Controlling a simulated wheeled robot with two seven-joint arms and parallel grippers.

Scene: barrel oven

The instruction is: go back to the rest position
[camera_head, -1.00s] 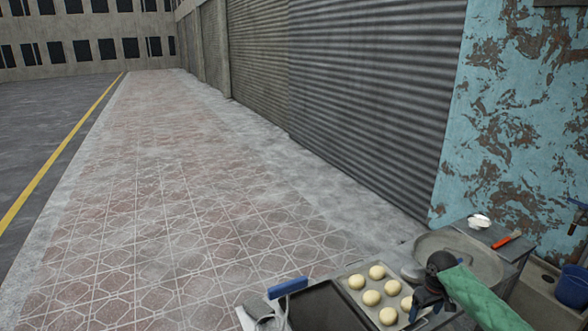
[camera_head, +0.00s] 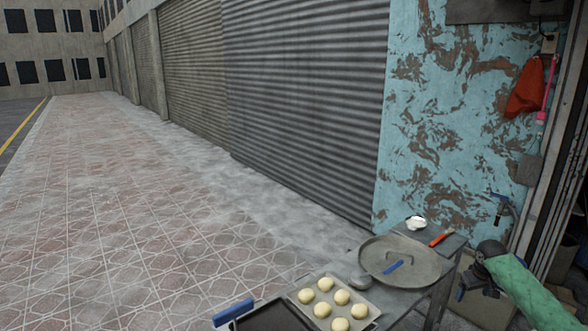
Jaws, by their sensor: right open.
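My right gripper (camera_head: 478,283) is dark, at the end of my green-sleeved arm, in the lower right. It is open and no object shows between its fingers. It is to the right of the table (camera_head: 408,300) and apart from the tray of dough balls. The round grey lid (camera_head: 425,265) lies on the table to its left. My left gripper is not in view.
A tray (camera_head: 374,310) of several pale dough balls and a dark pan (camera_head: 270,318) with a blue handle (camera_head: 233,311) stand at the bottom. A red-handled tool (camera_head: 440,239) lies behind the lid. A peeling blue wall (camera_head: 425,120) rises behind. The pavement at left is clear.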

